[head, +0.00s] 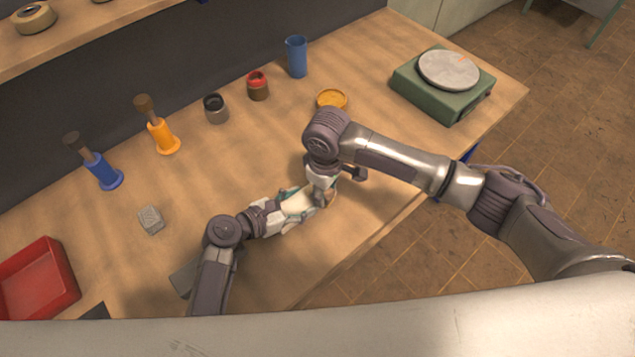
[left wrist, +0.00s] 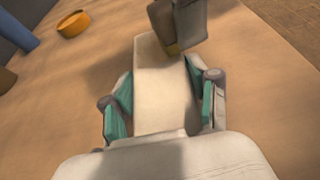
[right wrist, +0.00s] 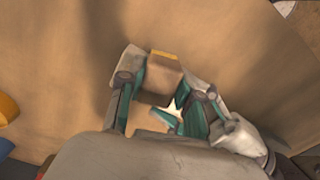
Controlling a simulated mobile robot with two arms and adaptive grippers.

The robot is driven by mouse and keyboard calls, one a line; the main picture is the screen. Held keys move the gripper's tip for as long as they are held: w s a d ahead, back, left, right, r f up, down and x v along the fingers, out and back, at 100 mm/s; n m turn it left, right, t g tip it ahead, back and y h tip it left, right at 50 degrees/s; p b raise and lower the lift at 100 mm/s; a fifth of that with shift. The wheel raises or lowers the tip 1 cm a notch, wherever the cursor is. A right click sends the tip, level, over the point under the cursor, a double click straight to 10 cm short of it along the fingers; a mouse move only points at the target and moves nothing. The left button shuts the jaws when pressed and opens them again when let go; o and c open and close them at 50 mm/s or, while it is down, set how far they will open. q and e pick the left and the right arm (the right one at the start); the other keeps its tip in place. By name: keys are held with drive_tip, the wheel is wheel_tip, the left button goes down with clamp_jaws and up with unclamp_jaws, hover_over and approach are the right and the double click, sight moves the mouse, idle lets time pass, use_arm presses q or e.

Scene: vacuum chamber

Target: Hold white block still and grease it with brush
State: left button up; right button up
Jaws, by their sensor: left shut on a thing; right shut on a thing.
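The white block (left wrist: 160,85) lies lengthwise between the fingers of my left gripper (left wrist: 160,108), which is shut on it. In the head view the white block (head: 297,203) shows low over the table's front part, partly hidden by the grippers. My right gripper (head: 322,195) points down at the block's far end and is shut on the brush. The brush (right wrist: 155,75) shows as a tan-grey body with a yellow-orange edge between the right fingers. In the left wrist view the brush (left wrist: 178,25) overlaps the block's far end; I cannot tell whether they touch.
A yellow dish (head: 332,98), blue cup (head: 296,57), red-topped jar (head: 257,86) and dark-topped jar (head: 215,108) stand behind. Blue (head: 103,172) and orange (head: 162,138) holders, a grey cube (head: 151,220) and red tray (head: 40,280) are left. A green scale (head: 440,95) stands right.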

drive_tip(key=shift+w+a, duration=0.55)
drive_tip(key=shift+w, duration=0.25)
drive_tip(key=shift+w+a, duration=0.6)
drive_tip(key=shift+w, duration=0.25)
drive_tip(key=shift+w+a, duration=0.55)
drive_tip(key=shift+w, duration=0.25)
drive_tip(key=shift+w+d, duration=0.15)
drive_tip(key=shift+w, duration=0.1)
drive_tip(key=shift+w+d, duration=0.2)
drive_tip(key=shift+d, duration=0.1)
drive_tip(key=shift+s+d, duration=0.6)
drive_tip(key=shift+s, duration=0.25)
drive_tip(key=shift+s+d, duration=0.55)
drive_tip(key=shift+s, duration=0.3)
drive_tip(key=shift+s+d, duration=0.6)
drive_tip(key=shift+s, duration=0.25)
drive_tip(key=shift+w+a, duration=0.6)
drive_tip(key=shift+w, duration=0.25)
drive_tip(key=shift+w+a, duration=0.65)
drive_tip(key=shift+w, duration=0.25)
drive_tip(key=shift+w+a, duration=0.6)
drive_tip(key=shift+w, duration=0.25)
wheel_tip(320, 180, up, 8)
drive_tip(key=shift+d, duration=0.1)
use_arm(q)
drive_tip(key=o, duration=1.5)
